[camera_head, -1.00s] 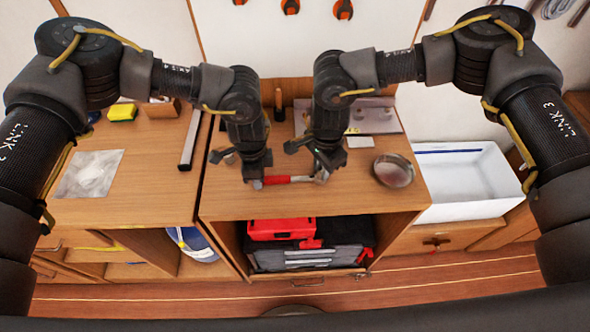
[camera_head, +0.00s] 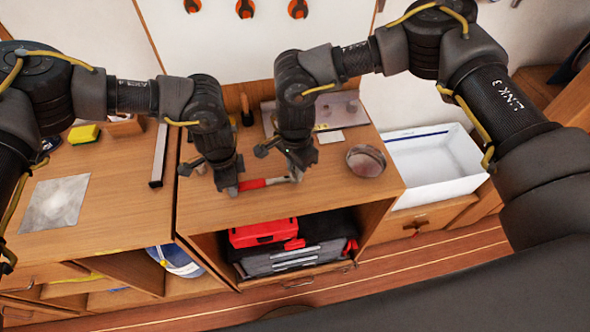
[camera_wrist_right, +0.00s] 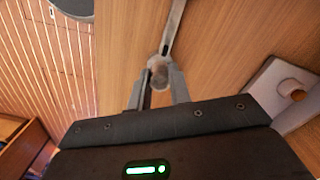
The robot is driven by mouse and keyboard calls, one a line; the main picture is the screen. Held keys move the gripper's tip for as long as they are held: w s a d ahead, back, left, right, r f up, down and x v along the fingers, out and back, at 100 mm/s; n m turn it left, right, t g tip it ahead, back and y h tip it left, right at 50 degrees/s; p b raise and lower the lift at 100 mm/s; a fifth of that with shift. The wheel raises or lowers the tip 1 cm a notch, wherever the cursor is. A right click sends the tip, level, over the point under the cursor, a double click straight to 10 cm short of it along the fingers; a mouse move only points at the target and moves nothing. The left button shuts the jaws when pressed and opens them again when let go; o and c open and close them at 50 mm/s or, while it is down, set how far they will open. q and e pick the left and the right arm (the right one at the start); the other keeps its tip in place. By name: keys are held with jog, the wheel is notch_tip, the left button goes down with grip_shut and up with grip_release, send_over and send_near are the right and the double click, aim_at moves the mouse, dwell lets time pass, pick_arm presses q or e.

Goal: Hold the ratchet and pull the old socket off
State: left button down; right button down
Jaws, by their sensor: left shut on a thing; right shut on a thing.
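The ratchet, with a red handle (camera_head: 255,184), lies low over the wooden bench top. My left gripper (camera_head: 229,187) is shut at the left end of its handle. My right gripper (camera_head: 297,173) is shut at the ratchet's other end. In the right wrist view, the right gripper's fingers (camera_wrist_right: 157,85) close around a round grey piece (camera_wrist_right: 158,70) at the head, with the metal shaft (camera_wrist_right: 174,28) running away from it. I cannot tell the old socket apart from the ratchet head there.
A round metal dish (camera_head: 366,161) stands right of the grippers, and a white bin (camera_head: 435,178) stands further right. A metal plate with round pieces (camera_head: 350,108) and a white card (camera_head: 330,137) lie behind. A red case (camera_head: 262,232) sits on the shelf below. The bench front is clear.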

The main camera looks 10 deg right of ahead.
jog(key=shift+r, duration=0.45)
jog(key=shift+r, duration=0.45)
jog(key=shift+r, duration=0.1)
dwell(0.3)
jog(key=shift+r, duration=1.7)
pick_arm(q)
jog(key=c, duration=1.1)
grip_release()
jog(key=shift+c, duration=0.2)
notch_tip(320, 180, up, 12)
